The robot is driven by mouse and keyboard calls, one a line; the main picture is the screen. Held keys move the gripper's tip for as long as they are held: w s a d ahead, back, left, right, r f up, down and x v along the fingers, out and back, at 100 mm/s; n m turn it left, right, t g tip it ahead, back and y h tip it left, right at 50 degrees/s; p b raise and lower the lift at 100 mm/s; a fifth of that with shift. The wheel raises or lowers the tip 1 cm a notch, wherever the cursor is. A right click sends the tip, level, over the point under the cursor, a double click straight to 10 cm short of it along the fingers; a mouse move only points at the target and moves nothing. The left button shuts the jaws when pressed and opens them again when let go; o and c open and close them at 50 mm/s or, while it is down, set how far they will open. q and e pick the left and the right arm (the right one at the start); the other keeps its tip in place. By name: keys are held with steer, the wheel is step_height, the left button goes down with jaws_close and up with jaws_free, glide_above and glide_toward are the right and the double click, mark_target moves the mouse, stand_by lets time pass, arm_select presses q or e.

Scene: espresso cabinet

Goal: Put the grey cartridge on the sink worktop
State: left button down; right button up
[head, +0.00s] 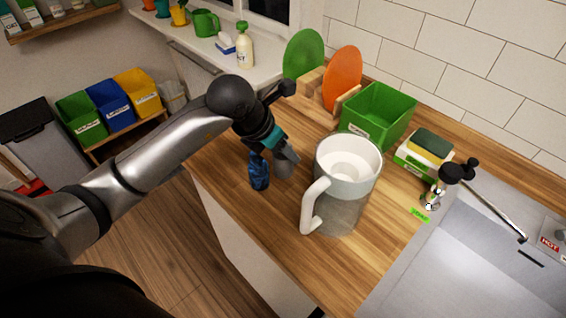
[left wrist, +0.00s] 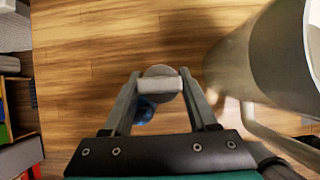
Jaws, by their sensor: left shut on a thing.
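My left gripper (head: 278,158) is above the wooden sink worktop (head: 235,185), left of the white jug. In the left wrist view its two fingers (left wrist: 163,88) are shut on a small grey, round-topped thing, which I take as the grey cartridge (left wrist: 158,72). In the head view the gripper largely hides the cartridge, and I cannot tell whether it touches the wood. A small dark blue thing (head: 259,172) is close beside the fingers; it partly shows behind the left finger in the left wrist view (left wrist: 144,109). My right gripper is not in view.
The large jug (head: 345,205) stands close right of the gripper, handle towards the front. Behind are a green bin (head: 378,115), an orange disc (head: 343,78) and a green disc (head: 303,54). A sponge (head: 432,143) and the sink (head: 460,265) are right. Wood at the front left is clear.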

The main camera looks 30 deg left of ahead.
mark_target(282, 162)
arm_select(q)
steer(key=shift+f, duration=2.2)
steer(key=shift+f+b, duration=0.25)
steer(key=shift+b, duration=0.15)
steer(key=shift+c, duration=0.9)
jaws_free()
steer(key=shift+r, duration=0.1)
steer(key=shift+r, duration=0.1)
steer(key=shift+r+p, duration=0.25)
steer(key=shift+p, duration=0.05)
steer(key=v, duration=1.1)
steer(key=shift+s+r+p, duration=0.2)
steer(key=shift+s+p, duration=0.05)
steer(key=shift+p, duration=0.1)
